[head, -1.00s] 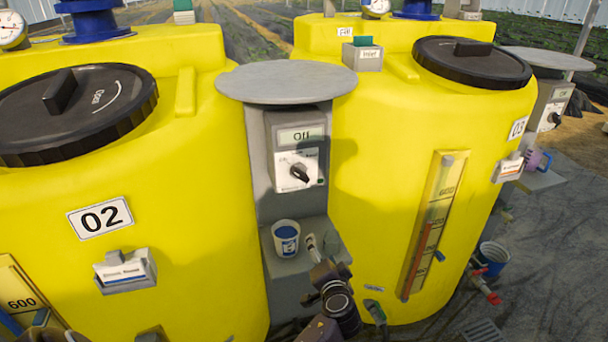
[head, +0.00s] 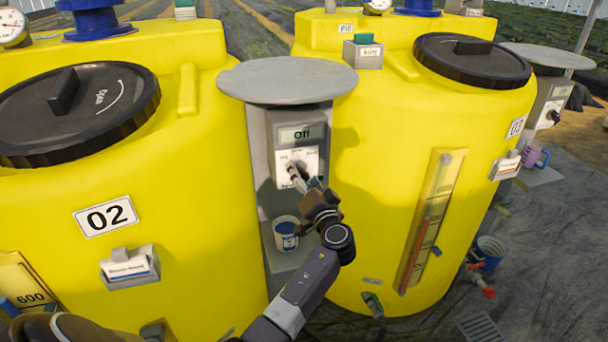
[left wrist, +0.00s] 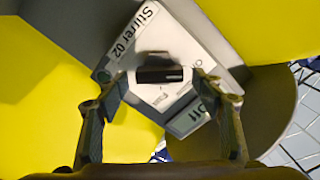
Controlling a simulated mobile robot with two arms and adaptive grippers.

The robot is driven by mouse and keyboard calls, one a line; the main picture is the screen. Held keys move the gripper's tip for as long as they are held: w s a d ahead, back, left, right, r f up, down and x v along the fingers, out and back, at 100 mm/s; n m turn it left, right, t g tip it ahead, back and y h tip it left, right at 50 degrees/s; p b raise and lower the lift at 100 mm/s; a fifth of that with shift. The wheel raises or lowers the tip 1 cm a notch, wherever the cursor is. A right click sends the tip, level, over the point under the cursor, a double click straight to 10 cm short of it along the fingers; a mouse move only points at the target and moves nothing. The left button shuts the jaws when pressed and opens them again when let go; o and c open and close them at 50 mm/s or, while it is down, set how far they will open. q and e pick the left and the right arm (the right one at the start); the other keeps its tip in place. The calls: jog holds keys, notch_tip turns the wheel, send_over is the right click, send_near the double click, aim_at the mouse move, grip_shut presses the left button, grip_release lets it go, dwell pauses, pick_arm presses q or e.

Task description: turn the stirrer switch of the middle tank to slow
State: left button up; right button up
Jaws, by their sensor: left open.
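The stirrer switch is a dark knob (left wrist: 160,75) on a white plate labelled "Stirrer 02" (left wrist: 135,30), seen in the left wrist view. Its display (head: 301,133) reads "Off" in the head view, on the grey post to the right of yellow tank 02 (head: 190,235). My left gripper (head: 299,177) is at the switch plate and partly hides the knob in the head view. In the left wrist view the left gripper (left wrist: 161,80) is open, with one finger on each side of the knob and gaps visible. My right gripper is not in view.
A round grey cover (head: 287,78) overhangs the switch box. A white and blue cup (head: 286,233) stands on a ledge below it, close to my left arm. Yellow tank 03 (head: 375,170) stands close on the right with a level gauge (head: 432,220).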

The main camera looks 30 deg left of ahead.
pick_arm(q)
jog(key=shift+c, duration=0.5)
jog(key=c, duration=1.1)
jog(key=shift+o, duration=0.2)
jog(key=shift+m, duration=0.3)
jog(key=m, duration=0.4)
jog(key=shift+f, duration=0.1)
jog(key=m, duration=0.4)
jog(key=shift+f, duration=0.1)
jog(key=shift+m+p, duration=0.3)
jog(key=o, duration=1.2)
jog(key=shift+c, duration=0.2)
